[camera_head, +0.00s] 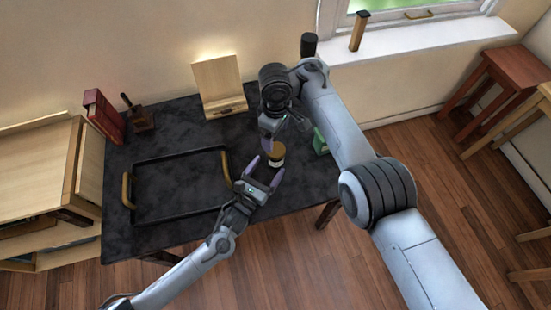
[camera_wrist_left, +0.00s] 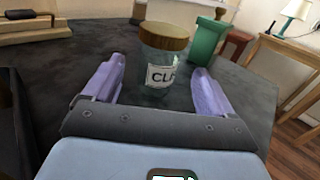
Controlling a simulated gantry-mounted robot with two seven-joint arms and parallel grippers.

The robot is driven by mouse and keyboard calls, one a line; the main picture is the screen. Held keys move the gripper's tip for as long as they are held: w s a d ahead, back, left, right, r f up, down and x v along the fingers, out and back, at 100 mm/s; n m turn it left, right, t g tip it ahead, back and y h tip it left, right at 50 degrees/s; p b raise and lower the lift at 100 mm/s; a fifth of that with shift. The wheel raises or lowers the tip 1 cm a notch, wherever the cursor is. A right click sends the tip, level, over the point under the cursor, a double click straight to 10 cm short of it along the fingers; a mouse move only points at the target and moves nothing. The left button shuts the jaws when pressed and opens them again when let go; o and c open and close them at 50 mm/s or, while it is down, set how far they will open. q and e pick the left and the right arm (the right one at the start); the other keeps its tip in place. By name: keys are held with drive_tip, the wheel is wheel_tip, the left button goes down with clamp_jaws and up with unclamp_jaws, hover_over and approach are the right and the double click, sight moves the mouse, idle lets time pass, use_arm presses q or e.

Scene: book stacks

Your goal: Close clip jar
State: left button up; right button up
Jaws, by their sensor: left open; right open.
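The clip jar (camera_head: 276,154) stands upright on the dark table. In the left wrist view the jar (camera_wrist_left: 160,67) is clear glass with a brown lid and a white label reading "CL" and more. The lid sits on top; I cannot tell how the clip stands. My left gripper (camera_head: 266,168) is open, its purple fingers on either side of the jar's near side, with no clear contact. My right gripper (camera_head: 268,142) is above and just left of the jar, pointing down; its fingers are partly hidden and hold nothing visible.
A black tray (camera_head: 180,218) with brass handles lies left of the jar. A green bin (camera_head: 320,143) stands close to the right, partly behind my right arm. A wooden stand (camera_head: 218,85) and red books (camera_head: 103,115) are at the back. The table's front edge is near.

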sight(272, 161)
use_arm(q)
drive_tip(key=x, duration=0.4)
drive_tip(key=shift+w, duration=0.15)
use_arm(e)
drive_tip(key=shift+w+d+r, duration=0.1)
drive_tip(key=shift+w, duration=0.15)
use_arm(q)
drive_tip(key=shift+w+d, duration=0.45)
drive_tip(key=shift+w, duration=0.15)
use_arm(e)
drive_tip(key=shift+s, duration=0.1)
use_arm(q)
clamp_jaws()
use_arm(e)
drive_tip(key=n, duration=0.3)
drive_tip(key=w+a+n, duration=0.1)
drive_tip(key=n, duration=0.5)
drive_tip(key=shift+w+a+t, duration=0.1)
drive_tip(key=shift+w+t, duration=0.05)
drive_tip(key=shift+t, duration=0.15)
drive_tip(key=n, duration=0.4)
drive_tip(key=shift+s+n, duration=0.2)
drive_tip(key=shift+n, duration=0.1)
drive_tip(key=n, duration=0.2)
drive_tip(key=s+d+n, duration=0.1)
drive_tip(key=n, duration=0.1)
